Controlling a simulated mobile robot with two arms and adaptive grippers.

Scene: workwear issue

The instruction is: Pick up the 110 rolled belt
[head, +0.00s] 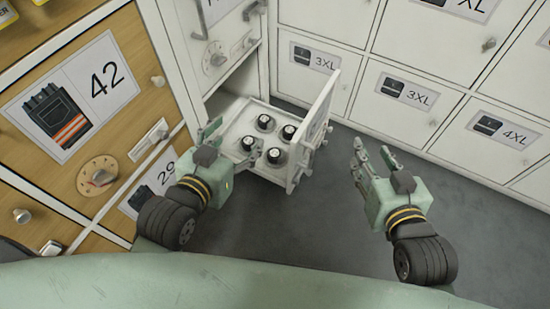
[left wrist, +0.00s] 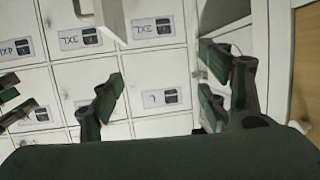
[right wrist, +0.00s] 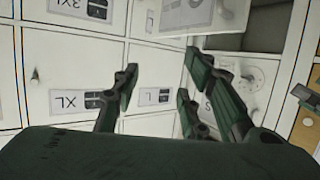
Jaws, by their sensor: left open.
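Several rolled belts, black coils with pale centres, stand in a pulled-out white drawer (head: 233,130) in the head view. They are a back belt (head: 265,123), a right belt (head: 288,132), a left belt (head: 248,143) and a front belt (head: 274,156). I cannot read a 110 mark on any of them. My left gripper (head: 228,148) is open and empty at the drawer's left side, close to the left belt; I cannot tell whether they touch. My right gripper (head: 372,152) is open and empty, right of the drawer front. No belt is clear in the wrist views.
The drawer's tall front panel (head: 318,125) stands between the belts and my right gripper. White lockers (head: 410,95) marked 3XL and 4XL line the back. A wooden cabinet (head: 70,95) marked 42 stands at the left. Grey floor (head: 330,240) is clear.

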